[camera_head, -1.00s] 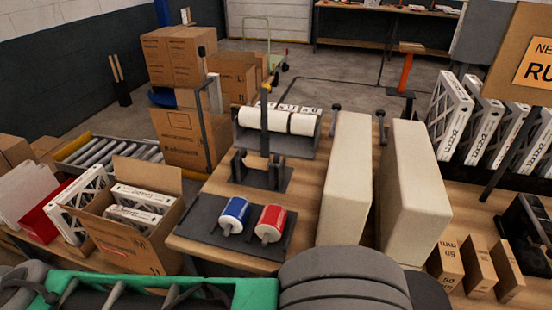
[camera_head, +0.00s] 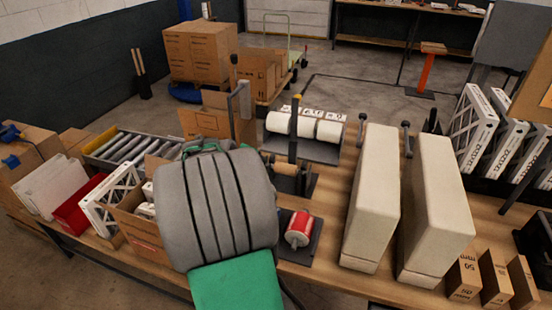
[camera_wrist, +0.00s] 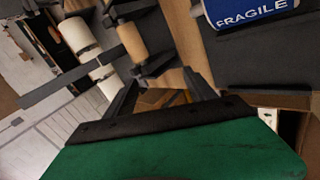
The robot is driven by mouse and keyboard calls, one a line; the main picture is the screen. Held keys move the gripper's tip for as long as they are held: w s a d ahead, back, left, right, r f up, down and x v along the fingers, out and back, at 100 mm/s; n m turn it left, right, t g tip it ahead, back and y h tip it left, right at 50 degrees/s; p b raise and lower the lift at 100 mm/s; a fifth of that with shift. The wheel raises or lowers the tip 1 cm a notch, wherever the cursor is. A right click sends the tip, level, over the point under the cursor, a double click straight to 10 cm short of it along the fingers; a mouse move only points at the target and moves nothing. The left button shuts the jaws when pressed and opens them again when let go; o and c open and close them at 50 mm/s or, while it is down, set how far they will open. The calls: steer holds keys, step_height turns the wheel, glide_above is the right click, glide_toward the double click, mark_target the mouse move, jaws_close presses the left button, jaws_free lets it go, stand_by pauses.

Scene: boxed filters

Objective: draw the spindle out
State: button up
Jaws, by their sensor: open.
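A dark stand (camera_head: 304,183) on the workbench carries a tan cylinder (camera_head: 285,168) lying across it, which I take for the spindle or a core on it. In the wrist view the tan cylinder (camera_wrist: 132,43) sits between dark brackets, upper left of my gripper. My gripper (camera_wrist: 163,92) is open, its two dark fingers apart with nothing held between them. It is apart from the cylinder in the picture. In the head view my grey and green arm hides the gripper and part of the stand's left side.
A red roll (camera_head: 299,229) lies on a dark mat beside the stand. A blue roll marked FRAGILE (camera_wrist: 250,12) shows in the wrist view. White rolls (camera_head: 304,125) sit behind the stand. Two tall cream blocks (camera_head: 371,195) stand to the right. An open carton is at left.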

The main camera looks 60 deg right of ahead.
steer(key=g, duration=0.1)
glide_toward(284, 168)
steer(key=x, duration=0.3)
steer(key=shift+h, duration=0.4)
steer(key=p+x, duration=0.1)
steer(key=x, duration=0.2)
steer(key=p+x, duration=0.1)
steer(key=x, duration=0.2)
steer(key=shift+d+f, duration=0.1)
steer(key=shift+f, duration=0.4)
steer(key=shift+c, duration=0.3)
jaws_close()
steer(key=shift+r, duration=0.25)
steer(key=shift+r+p, duration=1.75)
steer(key=shift+r, duration=1.25)
